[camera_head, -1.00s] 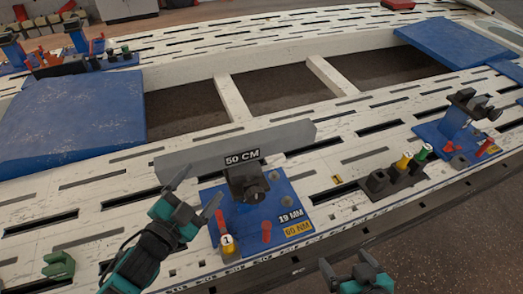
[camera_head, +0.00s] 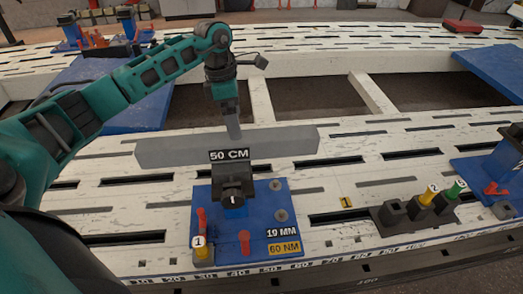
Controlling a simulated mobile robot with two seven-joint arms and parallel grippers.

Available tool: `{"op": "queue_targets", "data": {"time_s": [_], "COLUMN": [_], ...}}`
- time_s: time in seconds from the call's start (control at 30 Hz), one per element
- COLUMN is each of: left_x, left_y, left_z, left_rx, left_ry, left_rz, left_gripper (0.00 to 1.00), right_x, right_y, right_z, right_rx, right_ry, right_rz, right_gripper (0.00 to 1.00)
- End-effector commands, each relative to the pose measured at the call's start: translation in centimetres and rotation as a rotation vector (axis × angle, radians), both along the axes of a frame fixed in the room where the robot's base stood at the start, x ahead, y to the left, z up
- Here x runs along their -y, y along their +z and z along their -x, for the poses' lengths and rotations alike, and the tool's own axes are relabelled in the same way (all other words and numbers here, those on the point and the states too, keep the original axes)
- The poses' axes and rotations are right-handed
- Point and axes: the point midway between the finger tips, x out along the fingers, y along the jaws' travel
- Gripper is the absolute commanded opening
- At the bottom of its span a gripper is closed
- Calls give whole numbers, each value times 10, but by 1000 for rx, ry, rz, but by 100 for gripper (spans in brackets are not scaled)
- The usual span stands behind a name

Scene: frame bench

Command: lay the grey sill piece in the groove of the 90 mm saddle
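A long grey bar (camera_head: 280,139), which looks like the sill piece, lies level across the top of a dark clamp-like holder (camera_head: 235,183) on a blue plate (camera_head: 218,222). A "50 CM" label (camera_head: 229,155) shows in front of its middle. My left gripper (camera_head: 234,135) points down from above, its fingertips at the bar's top near the middle. The fingers are seen nearly edge-on, so I cannot tell whether they are open or closed on the bar. My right gripper is out of view. I can read no 90 mm mark, and cannot pick out that saddle.
A dark block rack (camera_head: 403,219) with yellow and green pieces stands at right. The slotted white bench (camera_head: 330,205) has open gaps behind the bar.

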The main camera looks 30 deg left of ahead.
Motion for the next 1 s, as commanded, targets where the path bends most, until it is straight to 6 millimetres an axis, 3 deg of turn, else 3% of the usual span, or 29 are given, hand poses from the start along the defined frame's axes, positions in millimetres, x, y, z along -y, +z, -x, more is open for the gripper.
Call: {"op": "queue_targets", "data": {"time_s": [0.03, 0.1, 0.2, 0.5, 0.87, 1.0], "left_x": [-20, -37, -47, -47, -48, -51], "left_y": [6, 13, 13, -40, -68, -89], "left_z": [0, 2, 4, 4, 3, 0], "left_rx": [-6, -21, -32, -34, -33, -33], "left_ry": [10, 19, 25, 24, 25, 25], "left_rz": [-65, -124, -160, -161, -160, -158], "left_gripper": [94, 94, 94, 94, 94, 94], "right_x": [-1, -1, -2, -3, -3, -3], "right_y": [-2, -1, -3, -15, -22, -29], "right_z": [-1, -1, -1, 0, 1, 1], "right_rx": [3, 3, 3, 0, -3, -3], "right_ry": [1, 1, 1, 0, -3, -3], "right_rz": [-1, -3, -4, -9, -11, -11], "right_gripper": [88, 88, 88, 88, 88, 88]}}
